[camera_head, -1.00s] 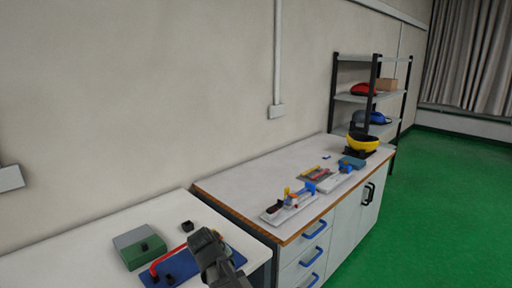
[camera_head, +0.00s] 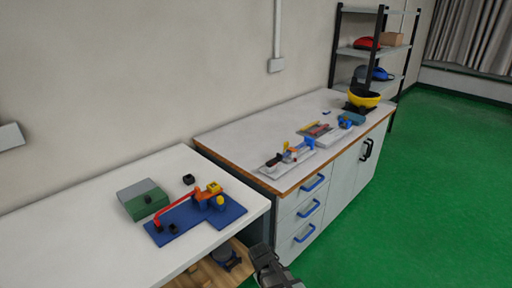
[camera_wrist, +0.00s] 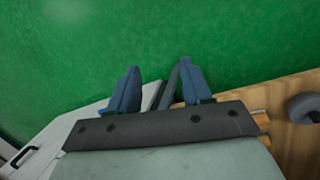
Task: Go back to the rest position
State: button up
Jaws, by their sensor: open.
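My gripper (camera_head: 264,254) is low in the head view, in front of the left table's right end and below its top. In the wrist view my gripper (camera_wrist: 158,88) shows two blue fingers spread apart with nothing between them, over the green floor. On the left table a blue base plate (camera_head: 207,219) carries a red arm (camera_head: 174,204), an orange and yellow part (camera_head: 209,191) and small dark blocks. My gripper is clear of all of these.
The left table (camera_head: 80,240) has a wooden lower shelf (camera_head: 215,272) with a dark object on it. A green box (camera_head: 143,203) and a black block (camera_head: 189,179) stand on top. The cabinet (camera_head: 240,137) to the right holds trays and a yellow helmet (camera_head: 362,97). Green floor (camera_head: 420,200) is free.

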jog(key=s+d+f+m+g+y, duration=0.1)
jog(key=s+d+f+g, duration=0.1)
jog(key=s+f, duration=0.4)
jog(key=s+d+f+m+g+y, duration=0.1)
jog(key=s+d+f, duration=0.4)
jog(key=s, duration=0.9)
jog(key=s+d+f+m+g+y, duration=0.1)
jog(key=s+d+f+m+g, duration=0.2)
jog(key=s+f, duration=0.5)
jog(key=shift+s+d+g, duration=0.25)
jog(key=shift+s+g, duration=0.15)
jog(key=shift+s, duration=0.5)
